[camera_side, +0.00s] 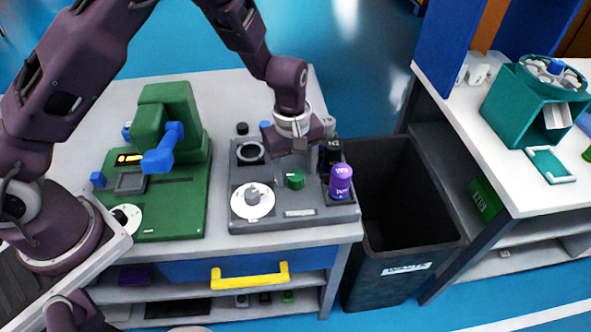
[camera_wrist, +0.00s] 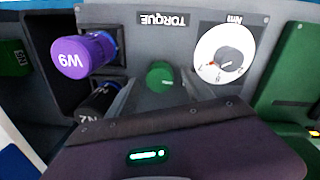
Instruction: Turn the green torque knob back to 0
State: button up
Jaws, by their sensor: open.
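The green torque knob (camera_side: 295,180) sits on the grey torque panel (camera_side: 280,217), to the right of a round white dial (camera_side: 240,207) with a grey pointer. In the wrist view the green knob (camera_wrist: 160,75) is near the middle, below the upside-down TORQUE label (camera_wrist: 174,20). My gripper (camera_side: 296,160) is open and points down just above and behind the knob in the side view. I cannot tell whether its fingers touch the knob.
A purple canister (camera_side: 340,180) and a black canister (camera_side: 329,156) stand close to the right of my gripper. A green machine with a blue handle (camera_side: 165,150) stands to the left. A dark bin (camera_side: 405,245) is beyond the table's right edge.

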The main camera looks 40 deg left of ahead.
aim_at(294, 175)
notch_tip(294, 175, up, 6)
jog(key=shift+s+r, duration=0.1)
jog(key=shift+r, duration=0.15)
jog(key=shift+r, duration=0.1)
jog(key=s+a+r+m+t+h, duration=0.1)
jog(key=s+a+r+m, duration=0.15)
jog(key=s+r, duration=0.45)
jog(key=s+a+r+m+t+h, duration=0.1)
jog(key=s+a+r+m, duration=0.2)
jog(key=r, duration=0.8)
jog(key=s+a+r+m+t+y, duration=0.1)
jog(key=s+a+m, duration=0.1)
jog(key=s, duration=0.5)
jog(key=s+a+r+m+t+y, duration=0.1)
jog(key=s+m, duration=0.3)
jog(key=s, duration=0.4)
jog(key=shift+s+a+r+m+t, duration=0.15)
jog(key=shift+a+r+m+t, duration=0.2)
jog(key=shift+a+t, duration=0.3)
